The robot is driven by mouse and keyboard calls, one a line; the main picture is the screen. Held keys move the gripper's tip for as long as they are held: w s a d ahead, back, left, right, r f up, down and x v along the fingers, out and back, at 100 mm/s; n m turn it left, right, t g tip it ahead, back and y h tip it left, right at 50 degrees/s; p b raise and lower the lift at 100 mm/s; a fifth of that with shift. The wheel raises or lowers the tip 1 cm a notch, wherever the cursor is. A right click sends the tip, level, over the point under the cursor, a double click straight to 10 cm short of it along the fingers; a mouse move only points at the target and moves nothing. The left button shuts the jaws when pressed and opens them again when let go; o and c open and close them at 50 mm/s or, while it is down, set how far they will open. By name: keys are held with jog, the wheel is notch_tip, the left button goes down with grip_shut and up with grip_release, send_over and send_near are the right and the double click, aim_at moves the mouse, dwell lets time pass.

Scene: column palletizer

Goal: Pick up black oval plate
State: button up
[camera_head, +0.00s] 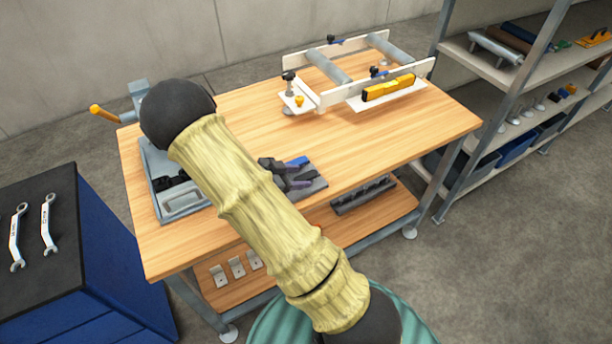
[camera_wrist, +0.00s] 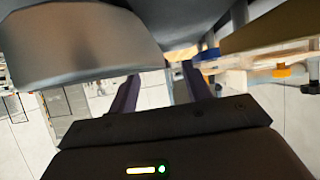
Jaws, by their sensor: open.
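I cannot pick out a black oval plate for certain in either view. My gripper (camera_head: 303,173) shows partly behind my raised arm in the head view, over the dark grey pad on the workbench. In the wrist view its two dark purple fingers (camera_wrist: 160,84) are apart, with no object clearly held between them. A large smooth grey rounded surface (camera_wrist: 85,45) fills the upper left there, close to the camera; I cannot tell what it is. My arm hides part of the bench.
The wooden workbench (camera_head: 400,135) bears a grey tray (camera_head: 183,203) with dark items at left and a white roller frame (camera_head: 345,92) with a yellow tool (camera_head: 388,88). A blue cabinet (camera_head: 95,270) with wrenches stands left, shelves (camera_head: 540,80) right. The bench's right front is clear.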

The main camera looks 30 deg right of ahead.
jog(key=shift+d+f, duration=0.3)
jog(key=shift+d, duration=0.15)
grip_shut()
